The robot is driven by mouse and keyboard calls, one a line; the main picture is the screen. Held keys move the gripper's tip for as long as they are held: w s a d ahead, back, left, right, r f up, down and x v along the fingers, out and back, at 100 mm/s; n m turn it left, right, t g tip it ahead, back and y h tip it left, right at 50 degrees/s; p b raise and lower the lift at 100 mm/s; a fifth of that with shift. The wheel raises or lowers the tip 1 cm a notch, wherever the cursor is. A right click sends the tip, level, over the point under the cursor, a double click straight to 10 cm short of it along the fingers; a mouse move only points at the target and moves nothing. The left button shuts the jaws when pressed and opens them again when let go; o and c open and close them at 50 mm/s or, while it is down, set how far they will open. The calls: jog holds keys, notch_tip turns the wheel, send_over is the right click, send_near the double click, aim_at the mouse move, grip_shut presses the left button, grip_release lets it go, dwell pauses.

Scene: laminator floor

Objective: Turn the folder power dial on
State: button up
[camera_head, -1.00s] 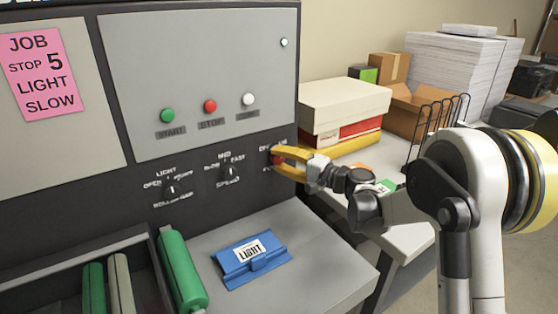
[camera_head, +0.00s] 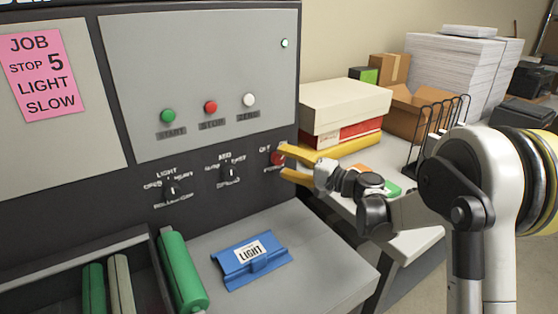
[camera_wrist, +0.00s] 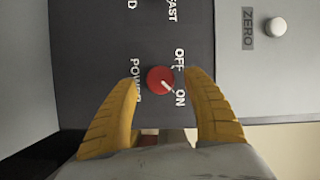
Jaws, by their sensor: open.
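The red power dial (camera_head: 277,158) is on the dark machine panel at its right edge. In the wrist view the dial (camera_wrist: 160,79) sits beside the printed words OFF, ON and POWER, and its white pointer line aims toward ON. My gripper (camera_head: 284,162) is open and empty in front of the dial. Its two yellow fingers are on either side of the dial in the wrist view, with visible gaps, and they appear clear of it.
Two black knobs (camera_head: 230,175) are left of the dial, below the green, red and white buttons (camera_head: 210,107). A blue LIGHT holder (camera_head: 228,268) rests on the grey shelf below. Boxes (camera_head: 345,105) and a wire rack (camera_head: 440,125) stand on the side table.

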jog(key=v, duration=0.9)
jog(key=shift+s+d, duration=0.2)
jog(key=shift+d, duration=0.05)
jog(key=shift+s+r, duration=0.1)
